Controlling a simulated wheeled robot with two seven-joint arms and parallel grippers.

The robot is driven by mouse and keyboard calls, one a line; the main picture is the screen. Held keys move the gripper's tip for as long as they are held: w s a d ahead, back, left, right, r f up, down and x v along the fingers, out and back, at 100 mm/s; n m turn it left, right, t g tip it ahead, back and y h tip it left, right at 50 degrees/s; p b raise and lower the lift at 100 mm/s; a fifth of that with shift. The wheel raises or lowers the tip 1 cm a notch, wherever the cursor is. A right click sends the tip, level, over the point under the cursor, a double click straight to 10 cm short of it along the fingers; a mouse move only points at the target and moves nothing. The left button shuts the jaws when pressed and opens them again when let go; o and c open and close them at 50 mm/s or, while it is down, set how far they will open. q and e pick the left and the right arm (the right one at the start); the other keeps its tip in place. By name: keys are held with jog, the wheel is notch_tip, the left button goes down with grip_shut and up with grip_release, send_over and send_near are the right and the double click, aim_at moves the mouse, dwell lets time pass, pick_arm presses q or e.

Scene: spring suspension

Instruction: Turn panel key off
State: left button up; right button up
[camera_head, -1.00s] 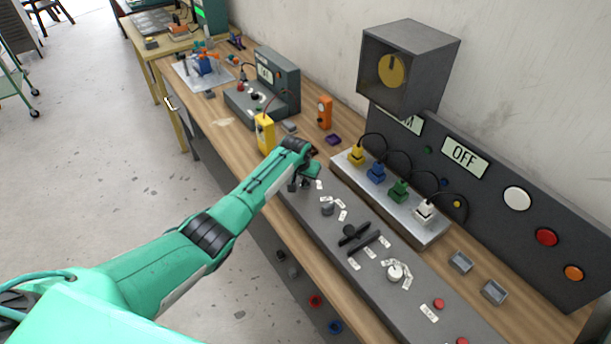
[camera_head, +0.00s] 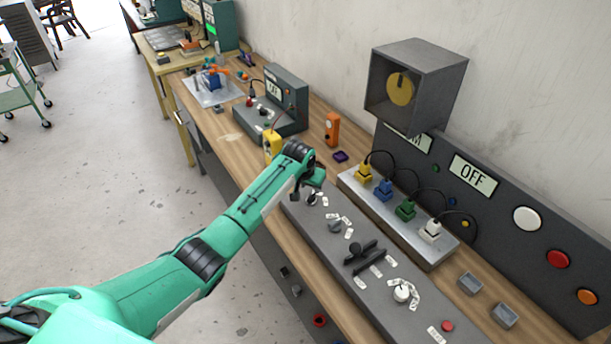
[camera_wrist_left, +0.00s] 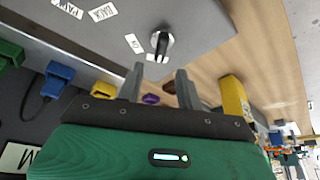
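The panel key (camera_wrist_left: 162,42) is a small dark key in a round silver switch on the grey control panel (camera_wrist_left: 205,22). In the head view the panel (camera_head: 325,233) runs along the bench's front, and the key's spot is partly covered by my gripper. My left gripper (camera_head: 308,193) is over the panel's far end, close to the key. In the left wrist view its two grey fingers (camera_wrist_left: 160,84) are apart with nothing between them. The key stands just beyond the fingertips, and no contact shows. My right gripper is not in view.
A yellow device (camera_head: 272,145) and an orange one (camera_head: 332,129) stand on the bench (camera_head: 222,123) near my gripper. Black levers (camera_head: 365,253) and a white knob (camera_head: 402,292) are further along the panel. Coloured plugs (camera_head: 384,189) sit behind. An upright board shows OFF (camera_head: 472,176).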

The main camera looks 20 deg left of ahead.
pick_arm(q)
jog(key=b+v, duration=0.2)
jog(key=v, duration=0.6)
jog(key=shift+r, duration=0.2)
jog(key=shift+s, duration=0.1)
